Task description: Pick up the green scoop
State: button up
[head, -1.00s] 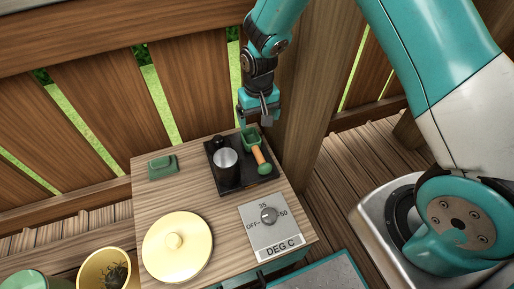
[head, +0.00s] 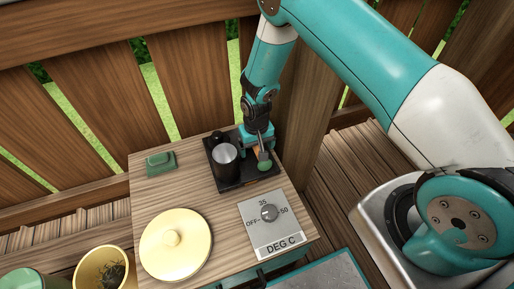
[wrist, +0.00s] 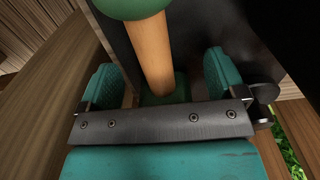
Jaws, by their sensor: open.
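The green scoop has a wooden handle with a green ball end (head: 264,165) and rests at the right of the black tray (head: 229,184). My gripper (head: 262,146) is low over the scoop and hides most of it in the head view. In the wrist view, the scoop's wooden handle (wrist: 152,55) runs between the two open green fingers of my gripper (wrist: 160,85). Gaps show on both sides of the handle. The scoop's bowl end is mostly hidden behind the gripper's dark bar.
A metal cup (head: 225,158) and a dark knobbed item (head: 217,138) stand on the tray, left of my gripper. A green block (head: 160,163), a cream lid (head: 175,244) and a DEG C dial panel (head: 270,224) are on the table. A wooden post stands close at the right.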

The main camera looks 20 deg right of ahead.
jog(key=shift+f, duration=0.1)
jog(key=shift+c, duration=0.2)
jog(key=c, duration=1.2)
jog(key=shift+c, duration=0.2)
notch_tip(320, 180, up, 20)
jog(key=p, duration=0.2)
